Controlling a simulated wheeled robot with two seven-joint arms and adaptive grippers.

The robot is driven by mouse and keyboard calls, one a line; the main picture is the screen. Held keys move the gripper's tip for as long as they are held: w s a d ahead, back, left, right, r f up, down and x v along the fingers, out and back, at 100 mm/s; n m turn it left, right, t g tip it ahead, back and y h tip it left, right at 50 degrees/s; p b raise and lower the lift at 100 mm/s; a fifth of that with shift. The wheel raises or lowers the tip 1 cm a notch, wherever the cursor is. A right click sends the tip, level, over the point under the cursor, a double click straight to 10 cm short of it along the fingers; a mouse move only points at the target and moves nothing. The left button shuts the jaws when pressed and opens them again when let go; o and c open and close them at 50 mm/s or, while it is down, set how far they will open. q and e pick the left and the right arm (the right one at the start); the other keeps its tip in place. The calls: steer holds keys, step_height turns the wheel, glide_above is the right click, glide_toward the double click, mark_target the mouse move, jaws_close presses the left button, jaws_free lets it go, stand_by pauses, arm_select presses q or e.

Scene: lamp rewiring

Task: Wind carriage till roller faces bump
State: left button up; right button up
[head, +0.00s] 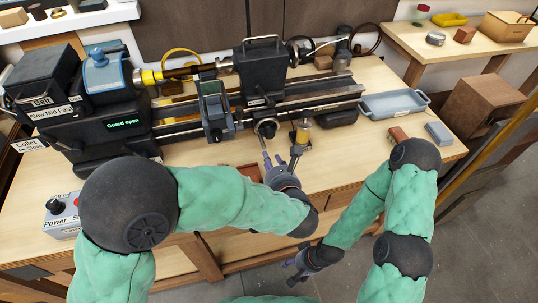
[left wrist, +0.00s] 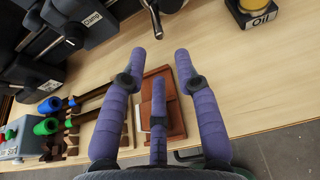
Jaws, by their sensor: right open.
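The lathe carriage (head: 215,112) sits on the bed rails, right of the headstock. A small round handwheel (head: 267,128) is on the lathe's front; a dark wheel with a bright hub (left wrist: 74,36) shows at upper left in the left wrist view. My left gripper (head: 273,159) is just below the handwheel, apart from it. In the left wrist view its purple fingers (left wrist: 160,56) are spread and empty, with a metal lever (left wrist: 155,18) beyond them. My right gripper (head: 300,264) is open and low, in front of the bench. The roller and bump are too small to make out.
The headstock display (head: 122,123) reads "Guard open". An oil bottle (head: 301,132) stands close to my left gripper. A blue-grey tray (head: 394,105), a brown brush (head: 398,134) and a grey block (head: 438,133) lie at right. A power box (head: 62,213) sits at front left.

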arm_select(q)
steer(key=b+x, duration=0.3)
steer(key=x, duration=0.4)
steer(key=shift+w+f, duration=0.15)
steer(key=shift+w, duration=0.15)
steer(key=shift+a, duration=0.1)
jaws_close()
steer(key=shift+f, duration=0.15)
